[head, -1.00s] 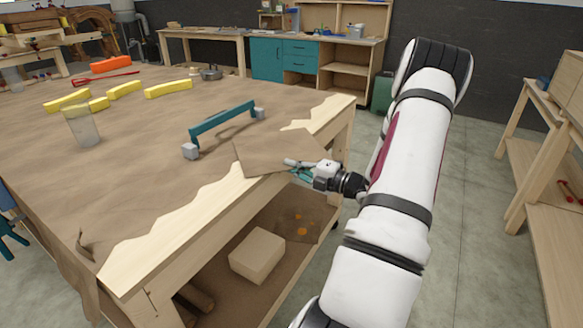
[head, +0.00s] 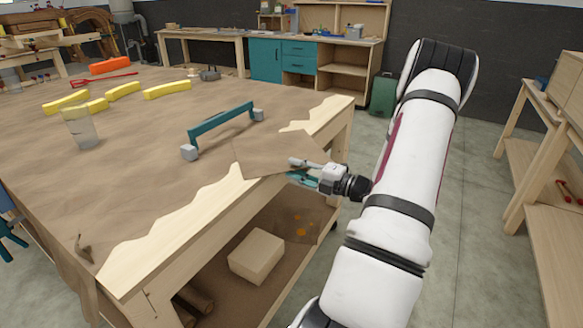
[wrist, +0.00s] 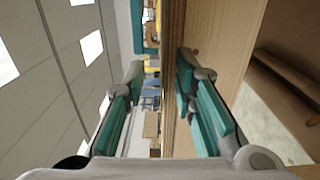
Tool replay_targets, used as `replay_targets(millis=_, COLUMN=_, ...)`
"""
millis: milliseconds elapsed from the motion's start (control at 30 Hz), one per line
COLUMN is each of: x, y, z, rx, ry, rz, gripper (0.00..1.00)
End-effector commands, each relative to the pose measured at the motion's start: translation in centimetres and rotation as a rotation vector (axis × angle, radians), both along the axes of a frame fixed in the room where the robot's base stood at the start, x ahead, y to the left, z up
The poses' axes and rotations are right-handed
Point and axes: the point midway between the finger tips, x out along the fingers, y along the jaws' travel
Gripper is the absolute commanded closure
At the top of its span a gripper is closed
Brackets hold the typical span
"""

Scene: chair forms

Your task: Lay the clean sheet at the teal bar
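The teal bar (head: 221,124) stands on two grey blocks near the right side of the brown-covered table (head: 130,180). A plain brown sheet (head: 262,157), with no stains that I can see, lies just in front of the bar, across the pale bare strip at the table's right edge. My gripper (head: 296,171) is at that edge, by the sheet's right side, its fingers pointing in over the table. In the wrist view my gripper (wrist: 160,95) has its fingers wide apart. I cannot make out the sheet between them there.
A second brown sheet with orange spots (head: 301,226) lies on the lower shelf beside a pale block (head: 256,255). A clear cup (head: 82,130) and several yellow pieces (head: 167,90) stand farther left on the table.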

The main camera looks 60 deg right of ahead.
Motion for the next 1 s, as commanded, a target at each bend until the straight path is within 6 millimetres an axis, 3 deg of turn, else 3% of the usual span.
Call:
replay_targets(millis=300, x=-6.6, y=-0.6, z=0.0, rx=0.0, ry=0.0, rz=-0.002, gripper=0.75)
replay_targets(millis=600, x=-9.7, y=-0.7, z=-0.1, rx=0.001, ry=-0.001, rz=0.0, gripper=0.75)
replay_targets(millis=733, x=-9.9, y=-0.7, z=-0.1, rx=-0.001, ry=-0.001, rz=0.003, gripper=0.75)
replay_targets(millis=833, x=-9.0, y=0.2, z=0.7, rx=-0.041, ry=0.008, rz=0.042, gripper=0.75)
replay_targets(millis=933, x=-6.6, y=3.2, z=2.5, rx=-0.164, ry=0.027, rz=0.163, gripper=0.75)
replay_targets(millis=1000, x=-4.5, y=6.6, z=4.3, rx=-0.299, ry=0.039, rz=0.293, gripper=0.75)
